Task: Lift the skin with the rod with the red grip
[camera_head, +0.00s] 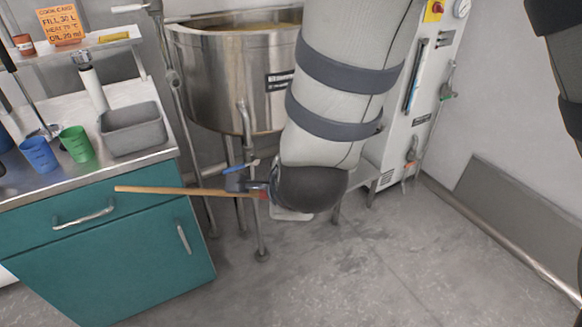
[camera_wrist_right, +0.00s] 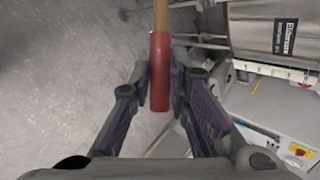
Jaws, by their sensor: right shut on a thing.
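My right gripper (camera_head: 256,187) is shut on the red grip (camera_wrist_right: 160,75) of a wooden rod (camera_head: 180,191). In the right wrist view the gripper (camera_wrist_right: 160,90) has its fingers on both sides of the grip. The rod points left, roughly level, in front of the teal cabinet and below the kettle. The large steel kettle (camera_head: 225,85) stands at the back. A strip of yellowish surface (camera_head: 262,27) shows inside its rim; I cannot make out a skin on it. My right arm hides the kettle's right side. My left gripper is not in view.
A steel counter (camera_head: 150,148) on the teal cabinet (camera_head: 120,255) holds a grey tray (camera_head: 133,130), a green cup (camera_head: 77,143) and a blue cup (camera_head: 39,153). A white machine (camera_head: 405,130) stands behind my arm. The floor in front is clear.

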